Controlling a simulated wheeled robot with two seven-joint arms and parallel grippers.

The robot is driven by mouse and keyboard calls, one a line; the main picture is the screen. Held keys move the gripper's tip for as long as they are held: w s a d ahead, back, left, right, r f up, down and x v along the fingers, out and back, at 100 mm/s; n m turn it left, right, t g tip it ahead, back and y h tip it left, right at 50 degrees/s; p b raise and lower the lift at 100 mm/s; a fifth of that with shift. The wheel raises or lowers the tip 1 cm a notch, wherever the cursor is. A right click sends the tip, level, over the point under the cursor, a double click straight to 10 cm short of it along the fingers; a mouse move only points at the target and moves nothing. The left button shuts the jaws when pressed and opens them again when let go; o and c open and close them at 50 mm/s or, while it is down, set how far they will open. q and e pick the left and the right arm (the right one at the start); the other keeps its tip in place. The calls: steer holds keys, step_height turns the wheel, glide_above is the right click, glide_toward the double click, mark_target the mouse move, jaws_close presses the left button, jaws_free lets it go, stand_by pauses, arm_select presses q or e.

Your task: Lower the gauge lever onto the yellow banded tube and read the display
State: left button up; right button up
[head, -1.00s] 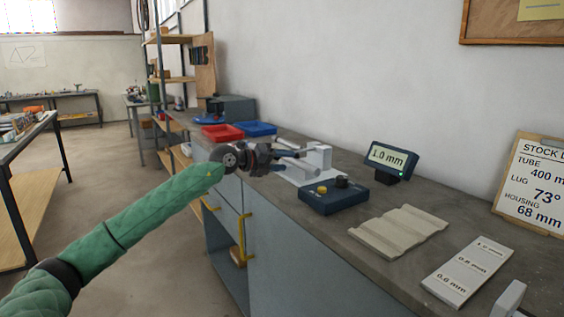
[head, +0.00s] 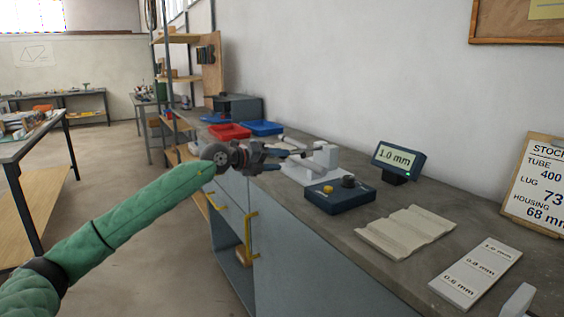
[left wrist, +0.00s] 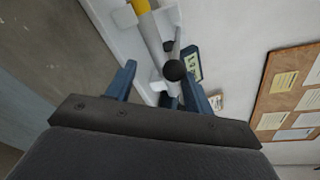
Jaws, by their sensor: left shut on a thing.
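The white gauge fixture (head: 325,157) stands on the bench. My left gripper (head: 282,160) reaches it from the left, its jaws shut on the gauge lever by its black ball knob (left wrist: 174,70), though the contact is partly hidden in the wrist view. The grey tube with its yellow band (left wrist: 141,6) lies along the fixture, at the top of the left wrist view. I cannot tell whether the lever touches the tube. The display (head: 397,158) reads 1.0 mm. My right gripper is not in view.
A dark blue box (head: 338,199) with a yellow button and black knob sits in front of the fixture. Right of it are a grooved beige block (head: 405,234) and a card of mm values (head: 477,273). Red (head: 230,131) and blue (head: 262,128) trays stand behind.

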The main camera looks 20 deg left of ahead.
arm_select(q)
steer(key=shift+v, duration=1.6)
steer(key=shift+s+a, duration=0.55)
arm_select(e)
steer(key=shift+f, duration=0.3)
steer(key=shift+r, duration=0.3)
arm_select(q)
steer(key=v, duration=0.7)
steer(key=shift+s+a+r, duration=0.15)
steer(key=shift+s, duration=0.15)
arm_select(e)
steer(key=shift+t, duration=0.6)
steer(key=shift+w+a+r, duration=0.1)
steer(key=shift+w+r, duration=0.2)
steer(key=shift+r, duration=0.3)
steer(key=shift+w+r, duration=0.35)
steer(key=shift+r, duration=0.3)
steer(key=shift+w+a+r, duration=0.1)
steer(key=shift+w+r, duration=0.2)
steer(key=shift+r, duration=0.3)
